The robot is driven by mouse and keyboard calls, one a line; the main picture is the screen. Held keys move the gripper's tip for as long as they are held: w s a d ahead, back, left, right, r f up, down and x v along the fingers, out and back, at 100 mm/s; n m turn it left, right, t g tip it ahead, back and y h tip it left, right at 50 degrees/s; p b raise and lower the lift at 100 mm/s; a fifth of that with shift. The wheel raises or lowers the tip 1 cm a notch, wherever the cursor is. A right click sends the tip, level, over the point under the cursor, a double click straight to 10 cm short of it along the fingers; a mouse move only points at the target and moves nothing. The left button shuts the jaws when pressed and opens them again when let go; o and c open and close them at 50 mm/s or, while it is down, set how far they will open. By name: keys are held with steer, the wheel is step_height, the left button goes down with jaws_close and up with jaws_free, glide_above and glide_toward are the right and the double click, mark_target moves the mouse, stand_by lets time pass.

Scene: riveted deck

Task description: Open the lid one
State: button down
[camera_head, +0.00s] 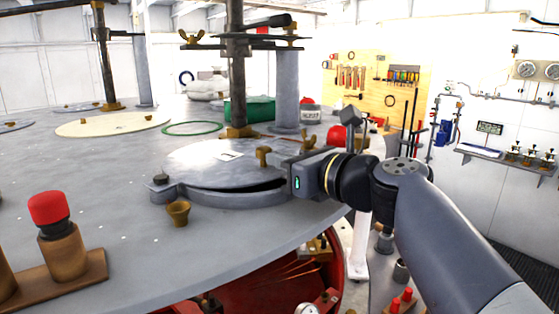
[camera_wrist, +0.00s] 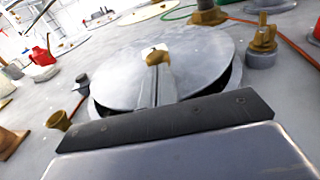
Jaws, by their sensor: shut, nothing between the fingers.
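The lid is a round grey metal disc (camera_head: 205,168) with a small white label, on a raised ring (camera_head: 245,197) in the deck. It sits slightly tilted, with a dark gap below its front right edge. In the wrist view the lid (camera_wrist: 125,75) fills the middle, with dark gaps at its near right and left edges. A brass knob (camera_head: 263,153) stands at the lid's right side. My gripper (camera_head: 277,157) reaches in from the right, its fingers shut and empty close to the knob. In the wrist view my gripper (camera_wrist: 155,75) partly covers the knob; contact is unclear.
A brass cup-shaped fitting (camera_head: 178,213) and a dark bolt (camera_head: 161,180) stand beside the ring. A red-capped brass post (camera_head: 55,225) is at the front left. An upright post on a brass foot (camera_head: 238,131) rises behind the lid. Above the lid is free room.

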steer(key=shift+w+a+n+g+y+p, duration=0.25)
steer(key=shift+w+n+g+y+p, duration=0.1)
steer(key=shift+w+n+g+y, duration=0.9)
steer(key=shift+n+g+y, duration=0.2)
steer(key=shift+g, duration=0.25)
